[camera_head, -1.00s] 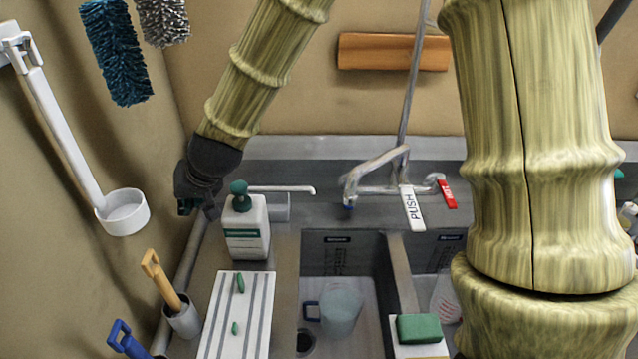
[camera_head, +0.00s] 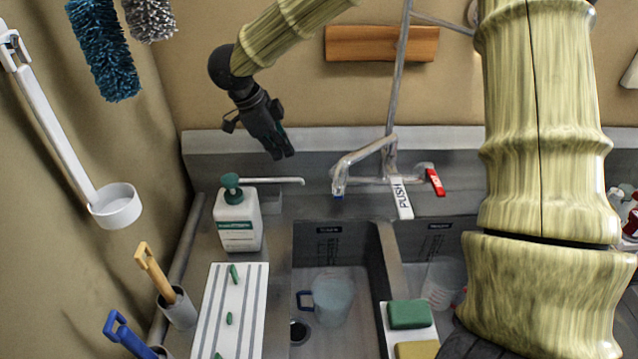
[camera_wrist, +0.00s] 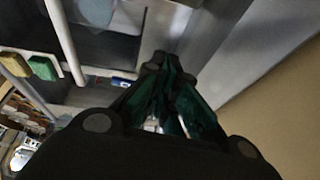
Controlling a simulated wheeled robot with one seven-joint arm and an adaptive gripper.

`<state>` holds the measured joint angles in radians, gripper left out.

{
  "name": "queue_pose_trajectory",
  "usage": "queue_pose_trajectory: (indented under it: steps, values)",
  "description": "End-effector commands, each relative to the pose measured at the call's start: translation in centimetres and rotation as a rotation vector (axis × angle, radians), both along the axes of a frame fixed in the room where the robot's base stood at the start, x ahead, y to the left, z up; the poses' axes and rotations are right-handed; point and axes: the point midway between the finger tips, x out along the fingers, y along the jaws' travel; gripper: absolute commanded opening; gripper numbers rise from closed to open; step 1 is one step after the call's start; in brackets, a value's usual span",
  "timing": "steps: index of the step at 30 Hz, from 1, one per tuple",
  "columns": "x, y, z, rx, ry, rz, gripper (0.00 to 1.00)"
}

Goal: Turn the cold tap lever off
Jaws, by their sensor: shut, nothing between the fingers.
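The cold tap lever (camera_head: 338,188), with a blue marking, is at the left end of the chrome mixer tap (camera_head: 368,160) behind the sinks. A blue-marked piece (camera_wrist: 123,82) also shows in the wrist view, left of my fingers. The red hot lever (camera_head: 435,182) is at the tap's right end. My black gripper (camera_head: 284,154) hangs fingers-down at the back ledge, left of the cold lever and apart from it. Its fingers are shut and empty; the wrist view shows the fingertips (camera_wrist: 162,62) together.
A white PUSH lever (camera_head: 401,198) hangs at the tap's middle. A white spout (camera_head: 275,181) and a soap bottle (camera_head: 238,220) stand below my gripper. The left sink holds a clear jug (camera_head: 332,300). A wooden bar (camera_head: 381,43) is on the wall behind.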

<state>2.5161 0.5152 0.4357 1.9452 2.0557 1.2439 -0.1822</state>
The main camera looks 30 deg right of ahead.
Motion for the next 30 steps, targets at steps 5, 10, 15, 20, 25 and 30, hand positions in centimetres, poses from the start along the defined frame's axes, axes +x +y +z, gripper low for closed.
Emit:
queue_pose_trajectory:
  steps: [5, 10, 15, 20, 25, 30]
  values:
    - [-1.9, -0.1, 0.4, 0.037, 0.096, -0.108, 0.00]
    - [-2.6, -0.2, 0.1, 0.045, 0.121, -0.130, 0.00]
    - [-3.1, -0.8, -1.8, 0.043, 0.121, -0.129, 0.00]
    - [-3.7, -1.6, -4.2, 0.043, 0.121, -0.127, 0.00]
    - [-4.4, -2.4, -6.8, 0.042, 0.120, -0.128, 0.00]
    - [-5.2, -3.5, -8.4, 0.043, 0.118, -0.127, 0.00]
